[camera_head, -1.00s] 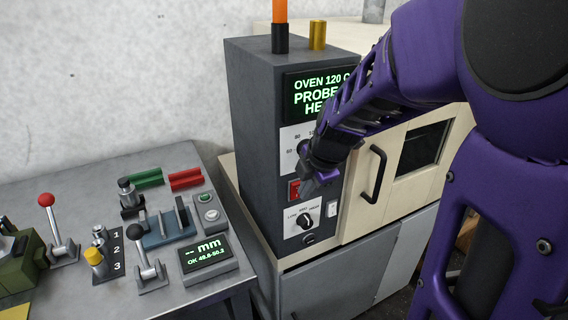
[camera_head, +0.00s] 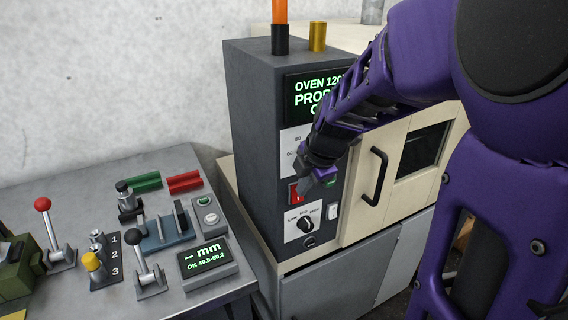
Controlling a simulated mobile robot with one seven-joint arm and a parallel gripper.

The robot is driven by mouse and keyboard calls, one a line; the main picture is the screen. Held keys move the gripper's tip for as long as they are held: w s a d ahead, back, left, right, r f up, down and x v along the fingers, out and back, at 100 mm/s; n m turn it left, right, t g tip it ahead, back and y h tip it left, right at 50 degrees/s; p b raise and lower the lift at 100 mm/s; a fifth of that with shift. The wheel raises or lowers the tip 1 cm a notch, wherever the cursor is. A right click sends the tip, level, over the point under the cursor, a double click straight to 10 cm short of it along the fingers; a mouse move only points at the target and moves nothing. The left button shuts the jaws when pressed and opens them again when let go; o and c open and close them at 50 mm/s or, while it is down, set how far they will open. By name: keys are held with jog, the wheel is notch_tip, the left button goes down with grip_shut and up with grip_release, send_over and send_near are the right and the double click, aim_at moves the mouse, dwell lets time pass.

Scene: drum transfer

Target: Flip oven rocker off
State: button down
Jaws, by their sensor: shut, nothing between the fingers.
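The oven's dark control cabinet (camera_head: 252,130) stands in the middle of the view. A red rocker (camera_head: 294,193) sits on its front panel below the upper dial, with a small green part (camera_head: 330,182) to its right. My gripper (camera_head: 309,184) is shut and empty in front of the panel, close to the rocker's upper right. I cannot tell whether it touches the rocker. My gripper and arm hide part of the panel and display. The display (camera_head: 305,98) reads "OVEN 120" above partly covered text.
A lower knob (camera_head: 305,224) and a white switch (camera_head: 333,212) sit below the rocker. The oven door handle (camera_head: 375,176) juts out at right. A bench (camera_head: 60,180) with levers, buttons and a readout (camera_head: 208,258) stands at left.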

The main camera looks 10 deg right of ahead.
jog(key=shift+r, duration=0.1)
jog(key=shift+r+p, duration=0.3)
jog(key=shift+r, duration=0.4)
